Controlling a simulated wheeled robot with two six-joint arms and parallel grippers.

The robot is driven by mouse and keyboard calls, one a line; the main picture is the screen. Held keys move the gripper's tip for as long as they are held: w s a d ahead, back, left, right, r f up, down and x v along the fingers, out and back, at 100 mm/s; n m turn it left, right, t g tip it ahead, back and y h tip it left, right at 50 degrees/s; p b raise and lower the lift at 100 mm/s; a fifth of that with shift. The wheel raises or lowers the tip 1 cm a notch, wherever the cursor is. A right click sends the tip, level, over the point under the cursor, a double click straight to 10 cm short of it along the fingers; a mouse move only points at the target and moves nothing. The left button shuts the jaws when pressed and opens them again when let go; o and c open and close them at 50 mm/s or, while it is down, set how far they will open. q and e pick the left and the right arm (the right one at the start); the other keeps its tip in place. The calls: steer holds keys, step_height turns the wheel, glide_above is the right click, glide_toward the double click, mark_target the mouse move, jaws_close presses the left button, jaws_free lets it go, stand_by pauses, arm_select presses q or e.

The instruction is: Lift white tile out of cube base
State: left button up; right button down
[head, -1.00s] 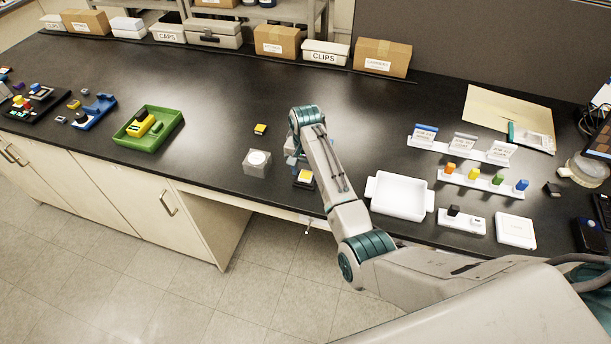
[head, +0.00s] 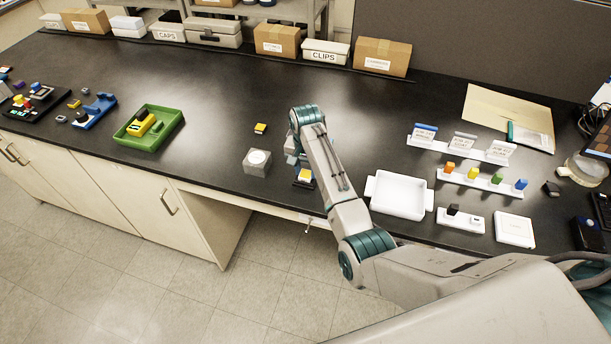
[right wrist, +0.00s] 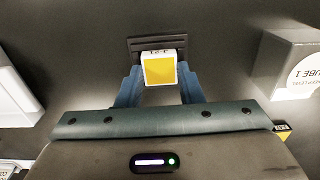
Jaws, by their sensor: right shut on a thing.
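A white tile with a yellow face (right wrist: 159,70) sits between the fingers of my right gripper (right wrist: 157,88) in the right wrist view, and the fingers are shut on it. In the head view the tile (head: 305,174) shows just beside the gripper. A dark, ridged base (right wrist: 157,43) is right behind the tile in the wrist view. Whether the tile is fully clear of it, I cannot tell. My left gripper is not in view.
A small yellow-topped block (head: 260,128) lies behind the grey cube. An empty white tray (head: 400,194) is right of my arm, with labelled racks and coloured pegs (head: 484,178) beyond. A green tray (head: 149,128) is at left.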

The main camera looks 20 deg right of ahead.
mark_target(306, 174)
step_height(306, 174, up, 8)
stand_by(1.4)
steer(key=shift+f, duration=0.1)
stand_by(0.4)
